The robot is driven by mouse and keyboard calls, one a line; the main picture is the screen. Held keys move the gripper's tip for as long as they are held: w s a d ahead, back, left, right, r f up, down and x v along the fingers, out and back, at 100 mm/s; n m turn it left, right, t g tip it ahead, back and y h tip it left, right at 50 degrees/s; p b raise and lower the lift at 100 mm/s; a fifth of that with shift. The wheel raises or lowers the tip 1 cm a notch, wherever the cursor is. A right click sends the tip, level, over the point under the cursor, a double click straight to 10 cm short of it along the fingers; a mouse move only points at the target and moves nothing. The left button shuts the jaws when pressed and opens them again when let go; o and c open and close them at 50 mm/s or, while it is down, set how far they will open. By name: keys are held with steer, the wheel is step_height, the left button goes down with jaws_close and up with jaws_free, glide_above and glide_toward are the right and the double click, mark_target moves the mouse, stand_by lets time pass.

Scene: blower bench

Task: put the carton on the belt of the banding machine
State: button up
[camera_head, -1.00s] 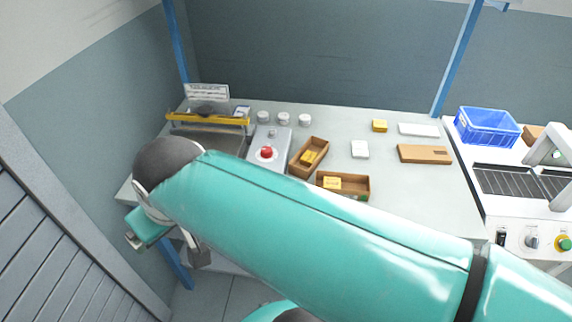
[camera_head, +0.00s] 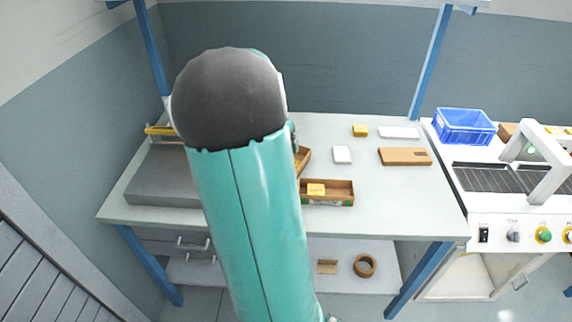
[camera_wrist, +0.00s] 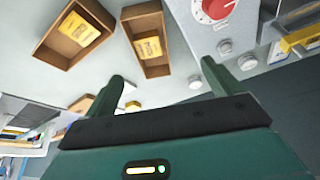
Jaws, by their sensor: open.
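Two open brown cartons with yellow packs stand on the bench. One carton (camera_head: 340,190) is right of my arm in the head view; the other carton (camera_head: 303,160) is mostly hidden behind the arm. Both also show in the wrist view, at upper left (camera_wrist: 75,32) and upper middle (camera_wrist: 147,42). I cannot tell which one the task means. The banding machine (camera_head: 525,232) stands at the right with a dark slatted belt (camera_head: 480,178) and a white arch. The belt looks empty. My gripper (camera_wrist: 162,88) is open and empty, above the bench; the arm hides it in the head view.
A flat brown box (camera_head: 405,156), a white block (camera_head: 342,154), a yellow block (camera_head: 360,131) and a blue crate (camera_head: 464,126) lie to the right. A tape roll (camera_head: 364,266) lies on the lower shelf.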

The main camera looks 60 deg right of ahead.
steer(key=x, duration=0.5)
steer(key=s+d+x, duration=0.1)
steer(key=x, duration=0.4)
steer(key=s+x, duration=0.1)
steer(key=x, duration=0.4)
steer(key=shift+d+r, duration=0.15)
steer(key=shift+d, duration=0.2)
steer(key=shift+c, duration=0.4)
steer(key=c, duration=1.1)
steer(key=shift+r, duration=0.1)
